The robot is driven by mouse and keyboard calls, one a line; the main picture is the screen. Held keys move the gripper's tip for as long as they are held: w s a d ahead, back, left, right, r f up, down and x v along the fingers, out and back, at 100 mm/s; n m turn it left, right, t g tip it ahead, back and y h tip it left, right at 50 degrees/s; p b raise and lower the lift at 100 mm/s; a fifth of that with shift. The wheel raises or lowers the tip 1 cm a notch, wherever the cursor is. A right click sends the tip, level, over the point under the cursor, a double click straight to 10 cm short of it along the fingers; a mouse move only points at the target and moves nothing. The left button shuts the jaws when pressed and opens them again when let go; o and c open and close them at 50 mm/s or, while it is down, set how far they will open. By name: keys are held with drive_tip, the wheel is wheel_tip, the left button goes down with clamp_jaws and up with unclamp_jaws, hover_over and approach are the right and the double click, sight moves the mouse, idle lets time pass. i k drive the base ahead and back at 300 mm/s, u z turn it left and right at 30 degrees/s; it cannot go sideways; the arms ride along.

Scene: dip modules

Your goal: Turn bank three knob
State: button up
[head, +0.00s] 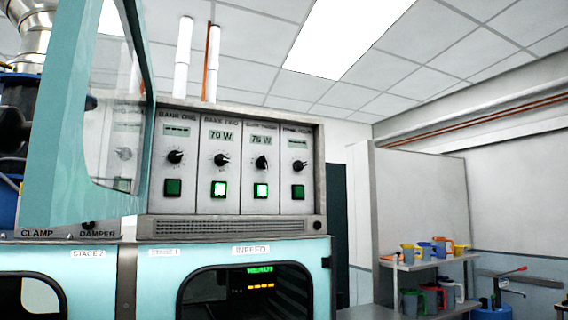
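A grey control panel (235,118) with several side-by-side modules sits on top of the teal machine. The third module from the left has a black knob (262,162), below a display (262,141) that seems to read 75 W. Its label is too small to read surely. Its square button (261,190) is lit. The bank two knob (221,160) is on its left, with a 70 W display and a lit button. The bank one knob (175,157) and the fourth knob (298,165) have dashed displays and dark green buttons. My gripper is not in view.
A teal-framed clear panel (70,190) stands open at the left, in front of part of the scene. Below the modules is a teal front with an infeed window (245,285). A shelf (430,262) with several coloured jugs stands at the right.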

sight(262, 162)
drive_tip(key=z, duration=0.05)
drive_tip(key=i, duration=1)
drive_tip(key=z, duration=0.05)
